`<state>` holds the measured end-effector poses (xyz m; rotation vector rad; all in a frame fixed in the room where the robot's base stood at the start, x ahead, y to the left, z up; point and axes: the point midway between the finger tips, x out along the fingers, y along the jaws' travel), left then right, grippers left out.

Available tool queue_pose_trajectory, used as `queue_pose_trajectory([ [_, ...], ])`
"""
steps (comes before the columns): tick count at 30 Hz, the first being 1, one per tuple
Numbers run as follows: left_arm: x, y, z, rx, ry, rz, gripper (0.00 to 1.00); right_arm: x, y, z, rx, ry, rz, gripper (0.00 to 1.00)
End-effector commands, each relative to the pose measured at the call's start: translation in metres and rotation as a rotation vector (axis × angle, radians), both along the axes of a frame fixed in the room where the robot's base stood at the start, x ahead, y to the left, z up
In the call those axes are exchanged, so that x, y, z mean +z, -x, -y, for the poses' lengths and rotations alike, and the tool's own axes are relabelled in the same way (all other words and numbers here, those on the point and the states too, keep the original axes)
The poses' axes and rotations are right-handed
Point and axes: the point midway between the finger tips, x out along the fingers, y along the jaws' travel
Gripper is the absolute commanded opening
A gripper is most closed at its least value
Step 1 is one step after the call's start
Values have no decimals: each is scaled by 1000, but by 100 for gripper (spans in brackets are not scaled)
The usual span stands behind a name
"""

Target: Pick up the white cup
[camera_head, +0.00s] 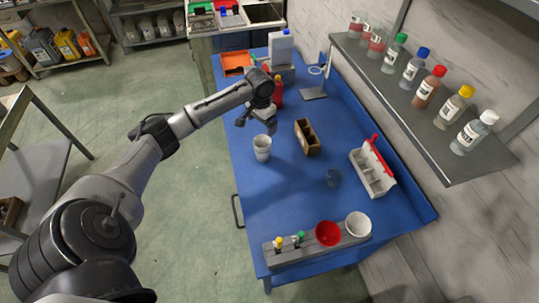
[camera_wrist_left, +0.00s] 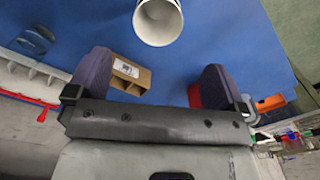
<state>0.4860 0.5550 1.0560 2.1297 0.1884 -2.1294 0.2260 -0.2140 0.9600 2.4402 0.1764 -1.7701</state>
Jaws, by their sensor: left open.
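A white cup (camera_head: 262,149) stands upright on the blue table, near its left edge. In the left wrist view the cup (camera_wrist_left: 158,20) is at the top centre, beyond the fingertips, with its round opening showing. My left gripper (camera_head: 256,121) is just behind and above the cup in the head view, apart from it. In the left wrist view this gripper (camera_wrist_left: 155,68) has its two dark fingers wide apart with nothing held between them. A second white cup-like vessel (camera_head: 358,225) sits in a grey rack at the table's front. My right gripper is not in view.
A brown box (camera_head: 308,143) stands right of the cup. A clear glass (camera_head: 333,178) and a white divided tray (camera_head: 372,172) are farther right. A red bottle (camera_head: 278,92) is behind the gripper. The grey rack (camera_head: 286,257) also holds a red cup (camera_head: 328,233). A bottle shelf (camera_head: 440,150) overhangs the right.

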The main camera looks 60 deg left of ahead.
Motion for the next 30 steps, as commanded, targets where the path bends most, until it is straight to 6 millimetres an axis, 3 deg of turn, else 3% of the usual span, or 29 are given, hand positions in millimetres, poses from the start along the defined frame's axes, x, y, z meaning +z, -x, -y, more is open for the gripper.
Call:
queue_pose_trajectory([
  [9, -56, 0, 1, 3, 0, -2, 98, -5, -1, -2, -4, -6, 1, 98],
  [20, -80, 0, 1, 1, -2, -1, 98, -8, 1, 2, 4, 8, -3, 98],
  [30, -121, 0, 0, 1, -1, -1, 98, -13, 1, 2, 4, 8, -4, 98],
])
